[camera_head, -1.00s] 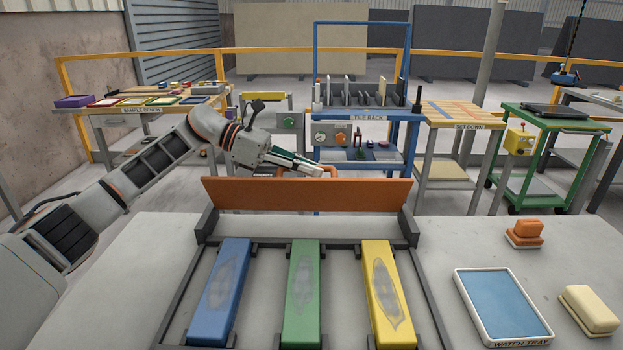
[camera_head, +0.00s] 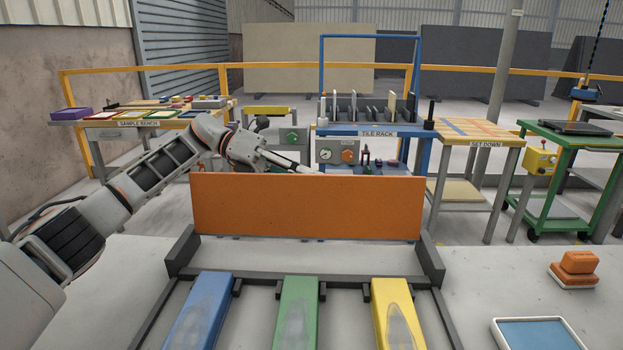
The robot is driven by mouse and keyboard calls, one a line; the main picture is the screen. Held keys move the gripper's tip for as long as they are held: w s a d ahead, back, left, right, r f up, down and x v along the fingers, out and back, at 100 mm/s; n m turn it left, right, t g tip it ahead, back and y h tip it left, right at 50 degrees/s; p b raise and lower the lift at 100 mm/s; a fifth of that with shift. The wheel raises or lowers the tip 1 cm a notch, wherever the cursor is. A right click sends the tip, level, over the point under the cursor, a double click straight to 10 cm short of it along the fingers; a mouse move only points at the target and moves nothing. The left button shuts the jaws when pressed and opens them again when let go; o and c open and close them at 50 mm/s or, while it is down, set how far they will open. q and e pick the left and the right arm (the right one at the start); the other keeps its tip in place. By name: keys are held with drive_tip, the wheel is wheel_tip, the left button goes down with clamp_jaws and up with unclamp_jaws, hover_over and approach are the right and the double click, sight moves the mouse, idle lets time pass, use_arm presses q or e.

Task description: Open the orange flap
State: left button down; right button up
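The orange flap (camera_head: 307,206) is a wide flat panel standing up at the back of the dark grey frame (camera_head: 437,262), with its broad face toward me. My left gripper (camera_head: 290,163) reaches in from the left to behind the flap's top edge. Its fingertips are hidden behind the panel, so I cannot tell whether they hold anything. My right gripper is not in view.
Blue (camera_head: 200,310), green (camera_head: 298,310) and yellow (camera_head: 394,312) blocks lie in the frame in front of the flap. An orange block (camera_head: 575,266) and the water tray (camera_head: 537,322) are at right. The tile rack (camera_head: 372,128) stands behind.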

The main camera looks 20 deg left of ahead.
use_arm(q)
drive_tip(key=shift+f, duration=0.1)
idle(0.3)
drive_tip(key=c, duration=2.4)
unclamp_jaws()
drive_tip(key=shift+o, duration=0.2)
drive_tip(key=v, duration=1.2)
